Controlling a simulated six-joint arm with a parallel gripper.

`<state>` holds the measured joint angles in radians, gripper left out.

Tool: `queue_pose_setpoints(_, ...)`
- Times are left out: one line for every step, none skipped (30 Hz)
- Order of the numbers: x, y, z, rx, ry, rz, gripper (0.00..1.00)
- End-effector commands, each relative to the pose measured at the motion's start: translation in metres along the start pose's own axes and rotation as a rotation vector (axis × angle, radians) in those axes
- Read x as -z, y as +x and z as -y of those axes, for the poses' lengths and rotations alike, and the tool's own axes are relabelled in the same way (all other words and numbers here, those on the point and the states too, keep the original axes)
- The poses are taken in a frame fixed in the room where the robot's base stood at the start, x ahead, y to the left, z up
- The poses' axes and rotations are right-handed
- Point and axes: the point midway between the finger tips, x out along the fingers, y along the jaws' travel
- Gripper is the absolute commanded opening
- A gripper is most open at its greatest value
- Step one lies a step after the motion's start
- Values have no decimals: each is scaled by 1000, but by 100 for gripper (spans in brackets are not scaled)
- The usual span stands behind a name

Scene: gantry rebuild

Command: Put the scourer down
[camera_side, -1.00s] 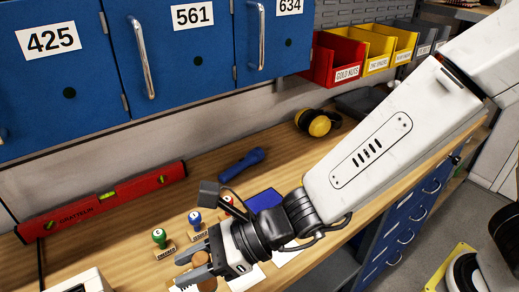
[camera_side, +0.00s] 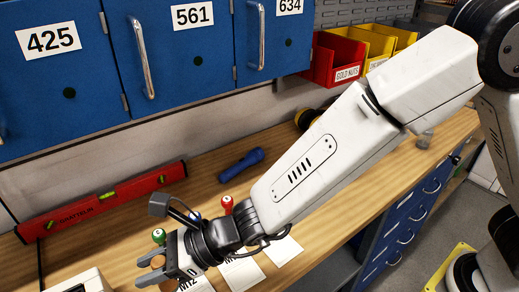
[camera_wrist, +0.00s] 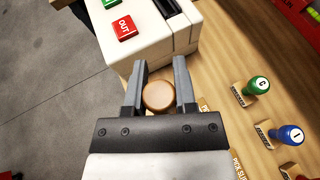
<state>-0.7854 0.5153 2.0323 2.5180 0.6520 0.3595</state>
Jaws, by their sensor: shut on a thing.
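The scourer (camera_wrist: 158,96) shows as a round, brown, wooden-looking knob between my gripper's fingers in the wrist view. My gripper (camera_wrist: 160,82) is shut on it, one grey finger on either side. In the side view my gripper (camera_side: 161,272) is at the lower left, with brown parts of the scourer (camera_side: 158,262) showing at the fingers. The scourer's underside is hidden, and I cannot tell whether it touches the bench.
Green (camera_wrist: 257,90) and blue (camera_wrist: 291,135) stamps stand to the right. White cards (camera_side: 240,272) lie beneath the arm.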

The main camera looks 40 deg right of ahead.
Motion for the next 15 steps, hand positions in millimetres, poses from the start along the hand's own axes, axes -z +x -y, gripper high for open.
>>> queue_pose_setpoints(1,8,3,0,0,0,0)
queue_pose_setpoints(1,12,5,0,0,-1,0)
queue_pose_setpoints(1,17,7,0,0,0,0)
queue_pose_setpoints(2,21,8,0,0,0,0)
queue_pose_setpoints(3,25,10,0,1,0,0)
queue_pose_setpoints(6,29,11,0,1,-2,0)
queue_pose_setpoints(8,32,12,0,1,-1,0)
queue_pose_setpoints(10,36,13,0,1,-2,0)
queue_pose_setpoints(13,40,14,0,1,-2,0)
queue_pose_setpoints(15,43,15,0,1,-2,0)
queue_pose_setpoints(17,47,16,0,1,-2,0)
queue_pose_setpoints(19,51,18,0,1,-1,0)
queue_pose_setpoints(21,54,19,0,1,-1,0)
queue_pose_setpoints(23,58,20,0,1,-1,0)
queue_pose_setpoints(26,62,21,0,1,-1,0)
